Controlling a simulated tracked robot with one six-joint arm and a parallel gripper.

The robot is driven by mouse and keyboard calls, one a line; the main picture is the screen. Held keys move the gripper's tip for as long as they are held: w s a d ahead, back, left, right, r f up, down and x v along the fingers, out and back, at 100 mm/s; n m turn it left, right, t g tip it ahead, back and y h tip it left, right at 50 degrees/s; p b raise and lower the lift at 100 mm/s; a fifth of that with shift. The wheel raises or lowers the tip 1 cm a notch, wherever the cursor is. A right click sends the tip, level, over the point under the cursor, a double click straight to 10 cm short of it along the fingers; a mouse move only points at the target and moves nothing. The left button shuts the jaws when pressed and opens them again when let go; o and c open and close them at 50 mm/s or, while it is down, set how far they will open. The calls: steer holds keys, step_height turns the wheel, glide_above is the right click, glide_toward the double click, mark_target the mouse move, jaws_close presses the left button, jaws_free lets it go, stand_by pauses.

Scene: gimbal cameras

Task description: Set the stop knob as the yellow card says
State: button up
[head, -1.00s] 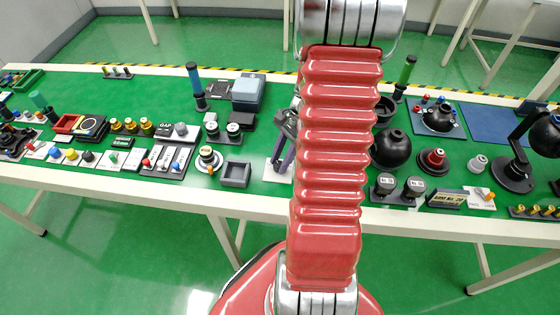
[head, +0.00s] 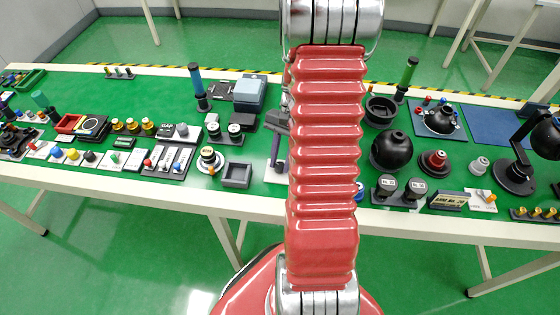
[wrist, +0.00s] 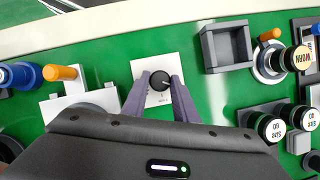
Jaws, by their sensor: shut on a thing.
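In the wrist view a small black round knob (wrist: 160,77) with a light pointer line sits on a square white plate (wrist: 143,69). The pointer line aims toward the right of the picture. Small lettering on the plate is too small to read. My gripper (wrist: 159,80) has its two purple fingers on either side of the knob and is shut on it. In the head view the white plate and the fingers (head: 275,150) show partly, left of my red arm, which hides the rest. A small stand with a yellowish label (head: 447,200) is at right; its text is not legible.
A grey square tray (wrist: 227,46) and a dial with an orange lever (wrist: 268,58) lie right of the knob. Black-and-white capped cylinders (wrist: 268,126) stand nearby. An orange-handled white block (wrist: 75,95) is at left. Green table surface shows between them.

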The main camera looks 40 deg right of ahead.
steer(key=shift+s+f, duration=0.1)
steer(key=shift+s, duration=0.05)
steer(key=o, duration=0.7)
steer(key=shift+c, duration=0.2)
steer(key=o, duration=0.4)
steer(key=v, duration=1.4)
steer(key=shift+f, duration=0.15)
